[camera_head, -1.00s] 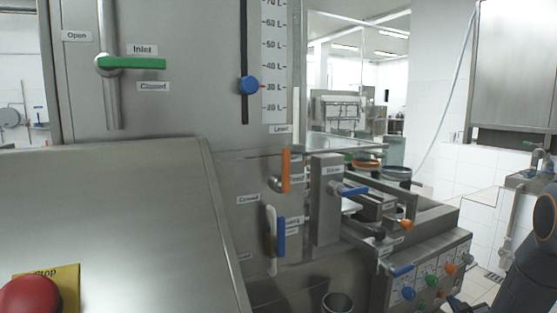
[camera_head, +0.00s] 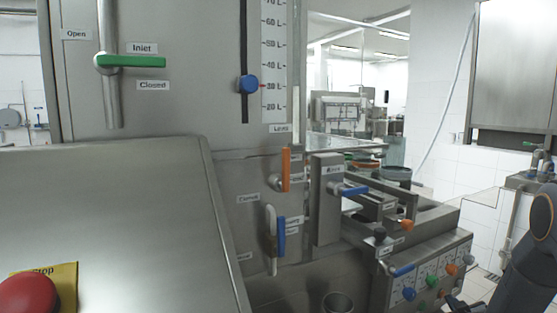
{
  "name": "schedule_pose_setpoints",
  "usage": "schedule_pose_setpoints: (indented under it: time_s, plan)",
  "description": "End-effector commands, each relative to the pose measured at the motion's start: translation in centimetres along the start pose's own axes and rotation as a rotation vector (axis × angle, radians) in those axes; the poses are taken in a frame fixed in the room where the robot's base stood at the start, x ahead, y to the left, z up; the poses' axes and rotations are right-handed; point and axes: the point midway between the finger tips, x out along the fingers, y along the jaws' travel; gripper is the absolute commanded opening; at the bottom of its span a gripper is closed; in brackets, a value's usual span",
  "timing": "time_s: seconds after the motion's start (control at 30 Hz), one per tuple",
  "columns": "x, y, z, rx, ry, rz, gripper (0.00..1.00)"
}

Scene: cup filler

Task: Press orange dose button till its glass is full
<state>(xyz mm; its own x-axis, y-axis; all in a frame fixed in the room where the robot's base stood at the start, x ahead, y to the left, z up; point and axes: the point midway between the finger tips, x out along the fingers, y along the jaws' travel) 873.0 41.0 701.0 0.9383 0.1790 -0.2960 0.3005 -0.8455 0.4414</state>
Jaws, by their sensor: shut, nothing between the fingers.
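The front panel (camera_head: 408,278) at the lower right carries a row of coloured knobs, and an orange knob (camera_head: 452,269) is among them. Below it is a small orange button (camera_head: 442,293), partly seen. My gripper (camera_head: 451,300) shows as a small dark shape at the bottom edge, close beside that orange button. Its fingers are shut and hold nothing. I cannot tell whether they touch the button. My dark arm comes in from the right edge. The orange button's glass and its fill level cannot be made out.
A green inlet lever (camera_head: 135,61), a blue level slider (camera_head: 249,84), an orange lever (camera_head: 286,169) and a blue lever (camera_head: 281,236) sit on the steel machine. A red stop button (camera_head: 27,296) is at the lower left. A metal cup (camera_head: 338,303) stands at the bottom.

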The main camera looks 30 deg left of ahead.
Motion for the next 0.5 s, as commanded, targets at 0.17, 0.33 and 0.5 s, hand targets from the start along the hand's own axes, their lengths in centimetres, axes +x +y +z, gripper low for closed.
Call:
schedule_pose_setpoints:
  time_s: [0.17, 0.33, 0.5]
  plan:
    - [0.07, -0.02, -0.12, -0.001, 0.002, 0.000, 0.00]
    - [-0.22, 0.20, 0.07, 0.000, 0.001, 0.000, 0.00]
    - [-0.81, 0.57, 0.45, 0.000, 0.001, 0.000, 0.00]
